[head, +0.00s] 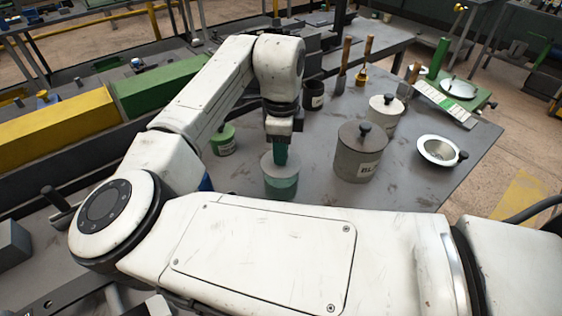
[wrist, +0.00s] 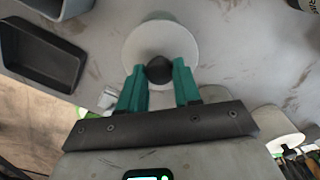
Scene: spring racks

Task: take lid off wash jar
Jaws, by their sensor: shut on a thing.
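A green jar (head: 281,187) with a pale grey round lid (head: 268,168) stands on the grey bench, below my gripper (head: 280,158). I take it to be the wash jar, though no label shows on it. In the wrist view the lid (wrist: 140,42) is a pale disc with a dark round knob (wrist: 159,68) at its middle. My gripper's teal fingers (wrist: 160,88) are shut on this knob, one on each side. The lid appears to sit on the jar's rim; I cannot tell whether there is a gap. The fingers partly hide the knob in the head view.
A large grey lidded jar (head: 358,165) stands to the right, with a smaller lidded one (head: 383,122) behind it. A strainer (head: 440,150) lies farther right. A small green tub (head: 222,142) stands at left. A dark tray (wrist: 38,55) shows in the wrist view.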

